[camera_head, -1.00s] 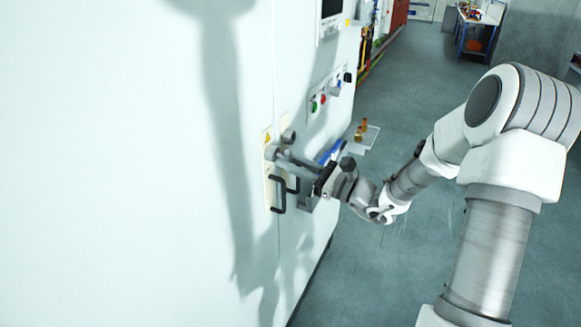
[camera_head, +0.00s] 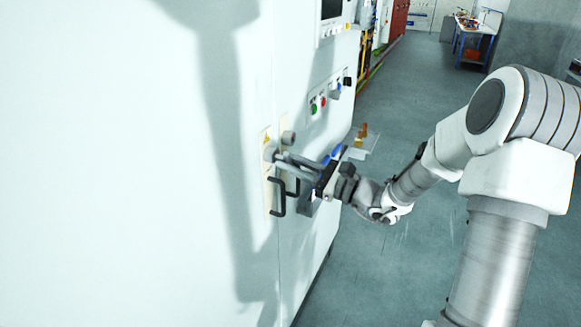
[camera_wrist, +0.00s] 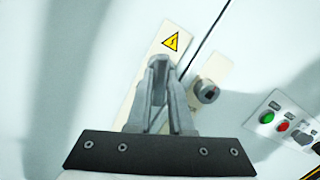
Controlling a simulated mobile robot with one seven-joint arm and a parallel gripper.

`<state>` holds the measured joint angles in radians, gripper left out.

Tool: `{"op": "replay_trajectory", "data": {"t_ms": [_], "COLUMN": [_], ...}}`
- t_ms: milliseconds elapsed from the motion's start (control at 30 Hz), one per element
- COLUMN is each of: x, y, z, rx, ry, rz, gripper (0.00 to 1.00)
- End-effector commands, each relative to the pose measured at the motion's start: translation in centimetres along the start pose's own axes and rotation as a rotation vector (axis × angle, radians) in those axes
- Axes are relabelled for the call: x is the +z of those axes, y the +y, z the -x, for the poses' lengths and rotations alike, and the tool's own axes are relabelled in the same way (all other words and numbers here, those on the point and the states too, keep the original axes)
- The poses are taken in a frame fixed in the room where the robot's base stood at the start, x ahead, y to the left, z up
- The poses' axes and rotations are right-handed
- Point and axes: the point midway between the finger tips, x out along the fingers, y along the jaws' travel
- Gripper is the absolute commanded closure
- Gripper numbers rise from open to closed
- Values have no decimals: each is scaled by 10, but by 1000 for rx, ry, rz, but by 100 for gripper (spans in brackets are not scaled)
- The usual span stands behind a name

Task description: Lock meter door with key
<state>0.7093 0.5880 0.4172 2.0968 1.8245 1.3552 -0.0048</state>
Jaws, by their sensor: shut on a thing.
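The meter door is part of a tall white cabinet front (camera_head: 130,150), with a seam beside a cream lock plate (camera_head: 267,190) bearing a yellow warning triangle. The plate also shows in the wrist view (camera_wrist: 187,31). My gripper (camera_head: 278,158) reaches the upper part of this plate; in the wrist view its grey fingers (camera_wrist: 159,72) close together just below the triangle. It is shut on the key, which the fingers mostly hide. I cannot tell how deep the key sits or how far it is turned.
A grey round knob (camera_head: 288,138) sits to the right on a second cream plate, also in the wrist view (camera_wrist: 206,92). Green (camera_head: 314,108) and red buttons are farther right. Open floor lies right of the cabinet.

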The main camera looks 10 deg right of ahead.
Motion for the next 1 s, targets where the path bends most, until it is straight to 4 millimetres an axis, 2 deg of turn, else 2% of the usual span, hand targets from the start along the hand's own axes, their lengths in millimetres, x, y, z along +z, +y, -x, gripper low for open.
{"op": "replay_trajectory", "data": {"t_ms": [600,1000], "x": [2,3], "y": [3,3], "z": [-2,-2], "rx": [29,33], "ry": [-31,-33], "rz": [195,211], "gripper": [100,100]}}
